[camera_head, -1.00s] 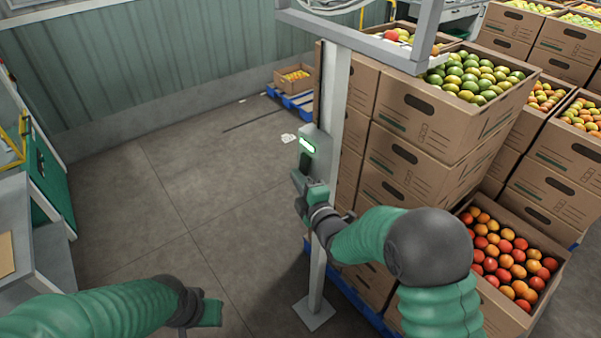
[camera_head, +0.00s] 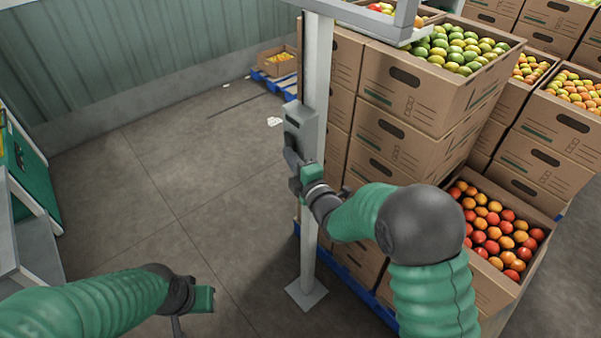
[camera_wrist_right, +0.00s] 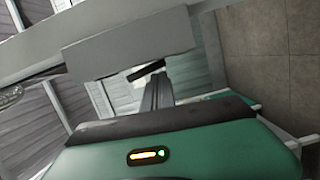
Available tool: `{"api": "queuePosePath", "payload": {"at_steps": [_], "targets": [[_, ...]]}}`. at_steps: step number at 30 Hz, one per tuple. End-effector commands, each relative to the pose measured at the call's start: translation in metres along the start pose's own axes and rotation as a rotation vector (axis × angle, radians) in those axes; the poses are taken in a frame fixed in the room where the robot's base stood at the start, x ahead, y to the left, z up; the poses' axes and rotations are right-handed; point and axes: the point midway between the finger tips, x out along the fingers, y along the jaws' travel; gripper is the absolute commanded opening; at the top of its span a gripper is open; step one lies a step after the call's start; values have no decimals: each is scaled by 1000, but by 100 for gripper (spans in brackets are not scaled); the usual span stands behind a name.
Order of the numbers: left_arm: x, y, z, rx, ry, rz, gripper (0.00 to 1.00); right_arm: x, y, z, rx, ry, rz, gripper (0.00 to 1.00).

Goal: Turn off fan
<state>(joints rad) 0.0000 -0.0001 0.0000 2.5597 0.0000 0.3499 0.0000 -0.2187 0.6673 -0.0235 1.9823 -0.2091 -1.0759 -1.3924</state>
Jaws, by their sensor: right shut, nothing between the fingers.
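A grey switch box (camera_head: 302,132) is fixed to the side of an upright metal post (camera_head: 318,90). Its small window is dark. My right gripper (camera_head: 292,160) is shut and empty, close below the box's front; I cannot tell whether it touches it. In the right wrist view a grey box (camera_wrist_right: 130,42) on the post lies just beyond the shut fingers (camera_wrist_right: 157,85). My left gripper (camera_head: 205,298) hangs low over the floor at the lower left, away from the post; its jaws are not clear. The fan itself is not in the head view; only the grey frame (camera_head: 375,20) atop the post shows.
Stacked cardboard boxes (camera_head: 400,130) with green fruit stand right behind the post. A blue pallet (camera_head: 375,312) edge and the post's base plate (camera_head: 306,294) are on the floor. The floor (camera_head: 170,180) to the left is clear.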

Motion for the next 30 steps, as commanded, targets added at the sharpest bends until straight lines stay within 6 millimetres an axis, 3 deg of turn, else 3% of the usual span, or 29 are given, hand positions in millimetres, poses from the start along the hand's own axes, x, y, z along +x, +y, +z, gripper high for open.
{"api": "queuePosePath", "payload": {"at_steps": [16, 17, 18, 24, 30], "targets": [[28, 0, 7, 0, -1, 0, 36, -127, -5, -1, -1, -1, -4, 0], [29, 0, 7, 0, -1, 0, 36, -133, -5, -1, -1, -1, -4, 0], [16, 0, 4, 0, -2, 0, 36, -140, 1, -1, 0, -1, -9, 0], [7, 0, 2, 0, 0, 0, 36, -157, -2, -1, 0, -1, -6, 0], [9, 0, 2, 0, -1, 0, 36, -158, -4, -1, -1, 0, -5, 0]]}}
